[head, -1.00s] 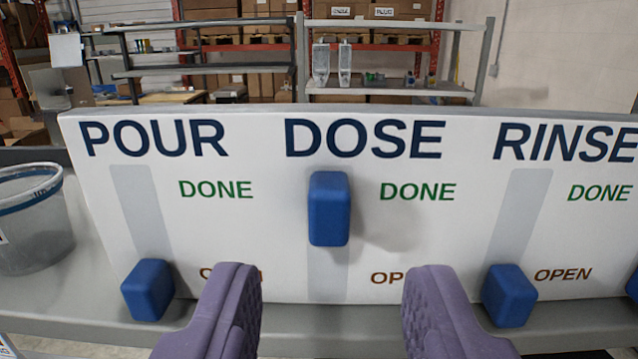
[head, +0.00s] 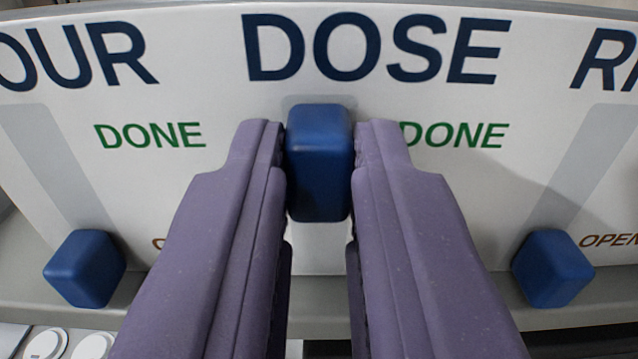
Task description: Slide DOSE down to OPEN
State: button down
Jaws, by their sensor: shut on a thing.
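The DOSE slider is a blue block (head: 319,165) at the top of its grey track, under the word DOSE and level with the green DONE labels. My gripper (head: 319,150) has its two purple fingers shut on the block, one on each side. The white panel (head: 480,180) carries the tracks. The lower part of the DOSE track and the OPEN labels beside it are mostly hidden behind my fingers.
The POUR slider (head: 84,268) at left and the RINSE slider (head: 552,268) at right are blue blocks at the bottom of their tracks. A grey ledge (head: 420,290) runs below the panel.

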jog(key=shift+f, duration=0.1)
notch_tip(320, 180, down, 6)
jog(key=b, duration=0.7)
jog(key=shift+f, duration=0.1)
jog(key=c, duration=1)
grip_release()
jog(key=shift+c, duration=0.2)
send_near(319, 252)
jog(key=shift+s, duration=0.95)
